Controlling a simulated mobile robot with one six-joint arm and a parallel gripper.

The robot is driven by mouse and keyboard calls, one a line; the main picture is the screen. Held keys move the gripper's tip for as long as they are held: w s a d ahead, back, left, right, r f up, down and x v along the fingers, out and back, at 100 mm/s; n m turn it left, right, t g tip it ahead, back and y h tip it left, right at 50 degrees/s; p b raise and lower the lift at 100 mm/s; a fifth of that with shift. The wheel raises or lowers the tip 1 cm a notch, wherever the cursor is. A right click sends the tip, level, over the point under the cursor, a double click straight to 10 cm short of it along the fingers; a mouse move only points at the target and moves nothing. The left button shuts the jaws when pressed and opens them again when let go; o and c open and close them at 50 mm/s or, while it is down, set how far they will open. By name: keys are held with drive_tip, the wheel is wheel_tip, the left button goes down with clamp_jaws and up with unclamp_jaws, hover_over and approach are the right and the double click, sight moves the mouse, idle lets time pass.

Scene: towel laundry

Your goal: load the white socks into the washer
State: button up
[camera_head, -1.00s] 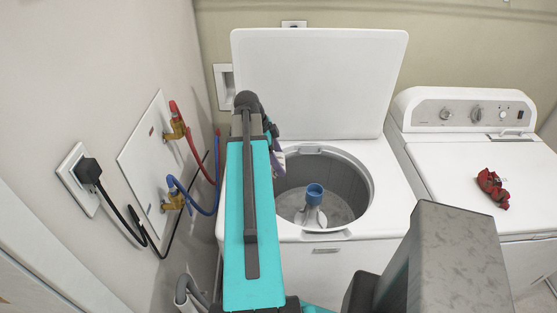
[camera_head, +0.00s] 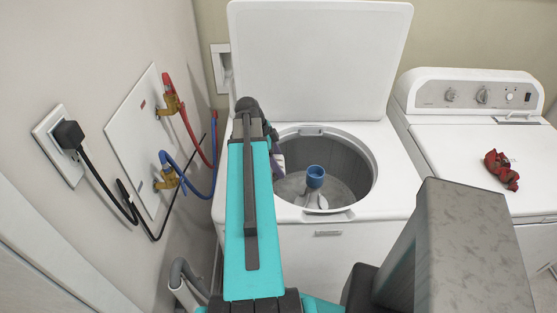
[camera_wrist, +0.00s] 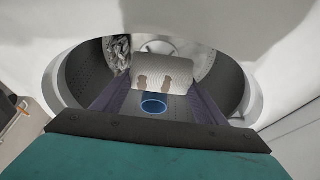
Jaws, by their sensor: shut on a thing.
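The top-loading washer (camera_head: 345,228) stands with its lid (camera_head: 320,60) raised and its round drum (camera_head: 348,165) open. A blue-capped agitator (camera_head: 315,177) rises in the drum and shows in the wrist view (camera_wrist: 154,105). My gripper (camera_head: 275,158) is at the left side of the opening, mostly hidden behind my arm. In the wrist view its purple fingers (camera_wrist: 160,88) point into the drum. They are shut on a flat pale thing with two tan marks, which I take for the white socks (camera_wrist: 148,64). A little white also shows by the gripper in the head view.
A white dryer (camera_head: 450,155) stands to the right, with a crumpled dark red cloth (camera_head: 501,170) on its top. Red and blue hoses (camera_head: 190,185) and a wall plug (camera_head: 69,134) are close on the left. The raised lid stands behind the opening.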

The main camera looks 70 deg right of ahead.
drive_tip(key=shift+f+b, duration=0.65)
drive_tip(key=shift+f, duration=0.8)
drive_tip(key=o, duration=1.1)
drive_tip(key=shift+o, duration=0.2)
drive_tip(key=shift+r, duration=0.1)
wheel_tip(320, 180, up, 12)
drive_tip(key=p, duration=0.6)
drive_tip(key=shift+p, duration=0.3)
